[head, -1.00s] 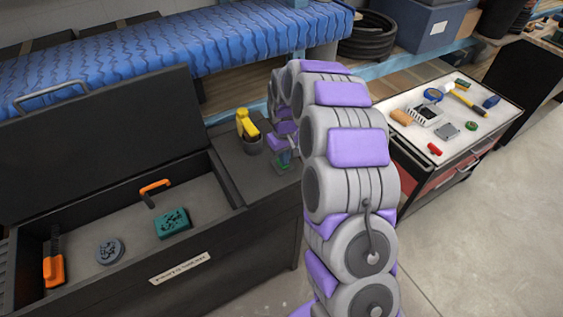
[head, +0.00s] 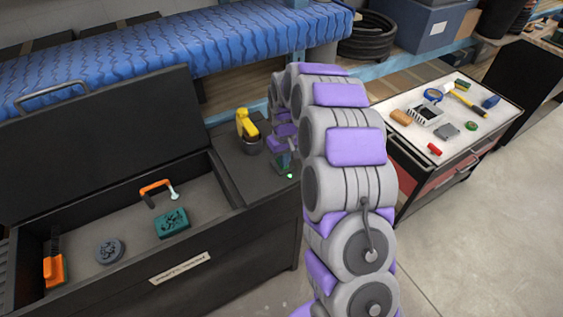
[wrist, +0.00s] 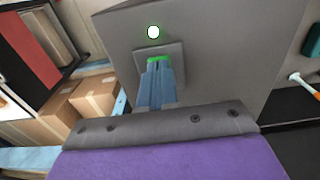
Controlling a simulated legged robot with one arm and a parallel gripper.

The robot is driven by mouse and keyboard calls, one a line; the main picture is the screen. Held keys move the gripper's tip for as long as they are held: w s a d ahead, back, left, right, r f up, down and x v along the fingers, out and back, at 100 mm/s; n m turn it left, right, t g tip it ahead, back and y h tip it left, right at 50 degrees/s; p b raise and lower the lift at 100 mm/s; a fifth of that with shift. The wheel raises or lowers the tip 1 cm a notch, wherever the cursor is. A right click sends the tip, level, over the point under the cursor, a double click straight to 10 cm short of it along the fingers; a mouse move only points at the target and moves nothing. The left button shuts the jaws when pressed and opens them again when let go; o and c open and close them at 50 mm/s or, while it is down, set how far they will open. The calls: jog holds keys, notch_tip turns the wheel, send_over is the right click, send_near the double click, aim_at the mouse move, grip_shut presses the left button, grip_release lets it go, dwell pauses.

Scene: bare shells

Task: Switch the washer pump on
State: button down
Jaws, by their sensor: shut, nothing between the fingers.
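In the wrist view, my gripper (wrist: 157,66) is shut, its blue-grey fingers together against a green switch (wrist: 158,59) on a square grey plate. The fingers hide most of the switch. A round lamp (wrist: 153,32) beside the plate glows white with a green rim; it also shows in the head view (head: 290,176). In the head view, my gripper (head: 284,161) is over the deck to the right of the black wash tub (head: 225,197). An orange spout (head: 156,186) in the tub has a pale, watery blob (head: 173,196) at its end.
The tub's lid (head: 100,145) stands open. Inside lie a teal block (head: 172,222), a grey round part (head: 109,251) and an orange-handled brush (head: 54,270). A yellow-topped item (head: 247,127) stands on the deck near my gripper. A tool cart (head: 450,120) is at right; floor is clear.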

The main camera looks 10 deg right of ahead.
jog(key=shift+r+p, duration=1.3)
jog(key=shift+r, duration=2.05)
jog(key=shift+s+r, duration=0.1)
jog(key=shift+r, duration=0.05)
jog(key=s+a+r, duration=0.1)
jog(key=s+r, duration=0.6)
jog(key=s, duration=0.3)
jog(key=s+r+m+g, duration=0.1)
jog(key=s+r, duration=0.1)
jog(key=s, duration=1.4)
jog(key=s+r+m+b, duration=0.1)
jog(key=s+r+m, duration=0.1)
jog(key=s, duration=1.4)
jog(key=shift+d+r+m+g, duration=0.3)
jog(key=shift+d+r+g, duration=0.1)
jog(key=shift+d+r, duration=0.05)
jog(key=shift+a, duration=0.1)
